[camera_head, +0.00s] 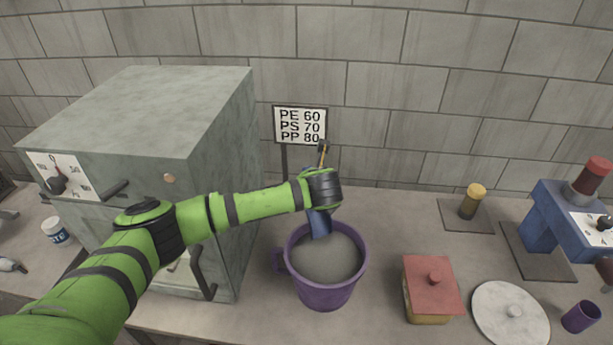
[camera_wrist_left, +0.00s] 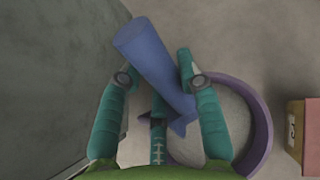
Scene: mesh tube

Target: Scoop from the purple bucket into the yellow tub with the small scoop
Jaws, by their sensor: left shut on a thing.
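My left gripper (camera_head: 322,190) is above the back part of the purple bucket (camera_head: 328,295). It is shut on a blue scoop (camera_head: 320,223), which hangs down over the bucket's opening. In the left wrist view the scoop (camera_wrist_left: 150,55) lies slanted between the fingers (camera_wrist_left: 157,82), with the bucket (camera_wrist_left: 262,135) behind to the right. Grey material (camera_head: 325,258) fills much of the bucket. I cannot tell whether the scoop touches it or holds any. A yellow tub (camera_head: 428,318) with a red lid (camera_head: 432,280) on top stands right of the bucket. My right gripper is not in view.
A grey oven (camera_head: 220,150) stands close left of the bucket. A sign (camera_head: 300,125) stands behind. A round pale lid (camera_head: 510,312), a purple cup (camera_head: 581,317), a weight on a plate (camera_head: 472,203) and a blue machine (camera_head: 560,222) are at the right.

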